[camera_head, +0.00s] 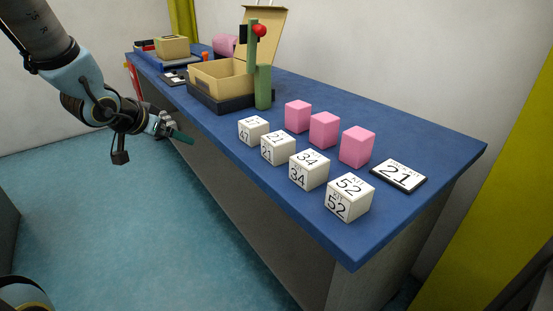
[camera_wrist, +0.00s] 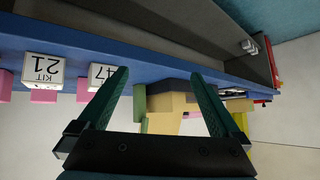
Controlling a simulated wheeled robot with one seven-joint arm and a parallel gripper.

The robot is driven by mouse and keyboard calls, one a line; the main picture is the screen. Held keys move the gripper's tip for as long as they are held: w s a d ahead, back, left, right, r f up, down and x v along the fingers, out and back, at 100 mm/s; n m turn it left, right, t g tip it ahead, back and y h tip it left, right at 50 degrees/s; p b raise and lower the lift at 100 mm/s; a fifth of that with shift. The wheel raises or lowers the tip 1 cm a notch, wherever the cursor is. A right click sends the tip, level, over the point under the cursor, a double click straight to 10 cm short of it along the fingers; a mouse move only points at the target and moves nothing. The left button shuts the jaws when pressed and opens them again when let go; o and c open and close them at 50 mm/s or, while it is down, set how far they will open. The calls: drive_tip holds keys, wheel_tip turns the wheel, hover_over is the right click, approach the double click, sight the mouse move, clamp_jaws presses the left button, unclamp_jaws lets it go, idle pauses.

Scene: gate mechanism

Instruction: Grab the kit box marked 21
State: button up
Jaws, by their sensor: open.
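The white kit box marked 21 (camera_head: 277,148) stands on the blue table, second from the left in a row of white kit boxes. In the wrist view the box marked 21 (camera_wrist: 43,70) shows at the left, with its label legible. My gripper (camera_head: 181,137) is off the table's front edge, to the left of the boxes and apart from them. In the wrist view my gripper (camera_wrist: 158,92) has its two green fingers spread wide, with nothing between them. A black-framed card reading 21 (camera_head: 399,175) lies at the table's right end.
Kit boxes marked 47 (camera_head: 253,130), 34 (camera_head: 309,169) and 52 (camera_head: 348,197) flank the 21 box. Pink blocks (camera_head: 324,129) stand behind them. An open tan box (camera_head: 218,78) and a green post (camera_head: 263,88) with a red ball stand farther left on the blue table (camera_head: 430,132).

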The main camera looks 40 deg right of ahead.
sight(267, 144)
drive_tip(key=s+d+m+g+h+b, duration=0.1)
drive_tip(key=s+d+m+g+h, duration=0.1)
drive_tip(key=s+d, duration=0.2)
drive_tip(key=s+d+f+m+g+h+b, duration=0.1)
drive_tip(key=s+d+m+g, duration=0.1)
drive_tip(key=s+d, duration=0.2)
drive_tip(key=s+d+f+m+g+h+b, duration=0.1)
drive_tip(key=s+d+m+g+h, duration=0.1)
drive_tip(key=s+d, duration=0.3)
drive_tip(key=shift+s+d+m+g+h, duration=0.1)
drive_tip(key=shift+d+m+g+h, duration=0.3)
drive_tip(key=shift+d, duration=0.7)
drive_tip(key=x, duration=0.4)
drive_tip(key=shift+s+d+f, duration=0.15)
drive_tip(key=shift+s+d, duration=0.05)
drive_tip(key=shift+d, duration=0.15)
drive_tip(key=shift+p+x, duration=0.35)
drive_tip(key=shift+x, duration=2.55)
drive_tip(key=shift+a+f, duration=0.1)
drive_tip(key=shift+f, duration=0.1)
drive_tip(key=shift+s, duration=0.1)
drive_tip(key=shift+c, duration=0.2)
drive_tip(key=c, duration=1.5)
